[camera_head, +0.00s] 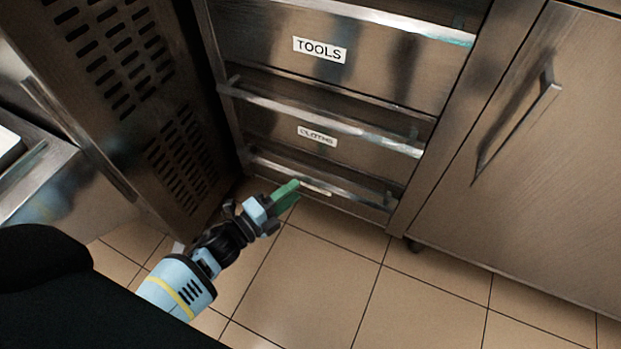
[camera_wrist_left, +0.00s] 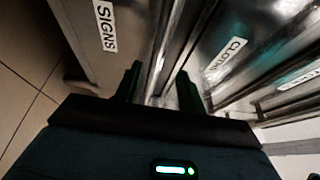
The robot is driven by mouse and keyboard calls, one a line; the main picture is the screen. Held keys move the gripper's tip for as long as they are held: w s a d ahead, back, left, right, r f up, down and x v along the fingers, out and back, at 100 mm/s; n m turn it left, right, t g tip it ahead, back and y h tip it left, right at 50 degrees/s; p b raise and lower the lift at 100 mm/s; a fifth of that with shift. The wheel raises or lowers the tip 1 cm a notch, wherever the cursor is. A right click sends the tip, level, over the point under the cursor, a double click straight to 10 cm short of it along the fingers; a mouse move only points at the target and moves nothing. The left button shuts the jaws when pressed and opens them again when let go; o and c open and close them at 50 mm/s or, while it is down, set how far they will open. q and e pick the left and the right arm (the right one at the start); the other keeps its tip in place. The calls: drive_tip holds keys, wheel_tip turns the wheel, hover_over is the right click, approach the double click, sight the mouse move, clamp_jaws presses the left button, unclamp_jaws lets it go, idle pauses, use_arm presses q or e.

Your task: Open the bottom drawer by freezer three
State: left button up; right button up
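The bottom drawer (camera_head: 345,207) is the lowest of the steel drawers, with a long bar handle (camera_head: 330,180) across its top. It looks shut. Its label is mostly hidden in the head view; in the left wrist view the drawer face (camera_wrist_left: 88,60) reads SIGNS. My left gripper (camera_head: 286,194), with green fingers, is at the left part of this handle. In the left wrist view my left gripper (camera_wrist_left: 160,88) has its fingers apart, with the handle bar (camera_wrist_left: 168,50) running between them. I cannot see clear contact. My right gripper is out of view.
Above are the CLOTHS drawer (camera_head: 290,130) and TOOLS drawer (camera_head: 370,60), both with bar handles. A vented steel panel (camera_head: 135,90) stands close on the left. A cabinet door (camera_head: 540,170) with a handle is on the right. The tiled floor (camera_head: 320,275) in front is clear.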

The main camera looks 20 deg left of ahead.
sight(307, 182)
use_arm(q)
drive_tip(key=b+x, duration=0.1)
drive_tip(key=x, duration=0.4)
drive_tip(key=shift+f+b, duration=0.1)
drive_tip(key=shift+b, duration=0.2)
drive_tip(key=shift+w+d, duration=0.25)
drive_tip(key=shift+w, duration=0.3)
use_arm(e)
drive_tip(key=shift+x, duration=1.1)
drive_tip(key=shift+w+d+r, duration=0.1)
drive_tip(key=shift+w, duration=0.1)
use_arm(q)
drive_tip(key=shift+c, duration=0.4)
drive_tip(key=c, duration=0.7)
clamp_jaws()
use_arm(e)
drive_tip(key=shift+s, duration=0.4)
